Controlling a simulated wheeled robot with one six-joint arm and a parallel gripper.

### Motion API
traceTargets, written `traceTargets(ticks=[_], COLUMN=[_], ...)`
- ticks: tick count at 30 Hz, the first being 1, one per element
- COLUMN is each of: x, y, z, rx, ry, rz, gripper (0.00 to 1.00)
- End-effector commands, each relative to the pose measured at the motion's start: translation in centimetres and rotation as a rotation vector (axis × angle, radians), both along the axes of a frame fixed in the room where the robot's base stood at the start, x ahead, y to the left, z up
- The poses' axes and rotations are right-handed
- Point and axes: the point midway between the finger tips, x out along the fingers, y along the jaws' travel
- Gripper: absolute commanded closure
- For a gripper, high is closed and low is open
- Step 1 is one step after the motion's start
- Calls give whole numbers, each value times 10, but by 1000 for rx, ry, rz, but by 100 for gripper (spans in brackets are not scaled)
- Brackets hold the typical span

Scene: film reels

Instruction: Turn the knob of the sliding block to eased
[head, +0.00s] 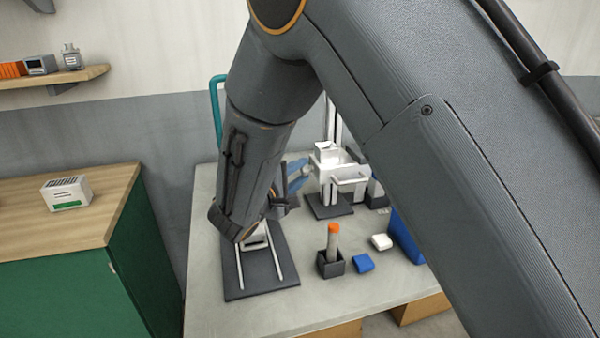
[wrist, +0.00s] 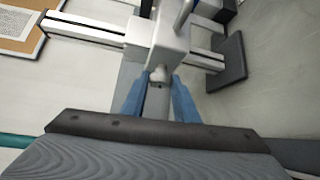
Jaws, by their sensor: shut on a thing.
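The sliding block (wrist: 155,42) is a pale block on two white rails in the wrist view. In the head view my gripper (head: 303,173) reaches right to the pale block (head: 325,157) on an upright stand with a dark base (head: 327,208). The knob is hidden there. I cannot read any setting marks on the block.
A dark plate with white rails (head: 236,280) lies on the table's front left, partly under my arm. A dark holder (head: 330,265) with an orange-topped cylinder (head: 333,240), a blue block (head: 363,263), a white block (head: 381,241) and a blue bin (head: 402,232) stand to the right.

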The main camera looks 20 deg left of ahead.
Motion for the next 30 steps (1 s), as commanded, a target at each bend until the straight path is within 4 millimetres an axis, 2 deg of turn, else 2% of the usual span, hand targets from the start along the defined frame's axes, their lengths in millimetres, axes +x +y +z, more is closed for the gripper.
traceTargets(ticks=[12, 30], x=[0, 1], y=[1, 0], z=[3, 3], rx=[-125, -155], ry=[207, 255], rz=[0, -1], gripper=[95, 95])
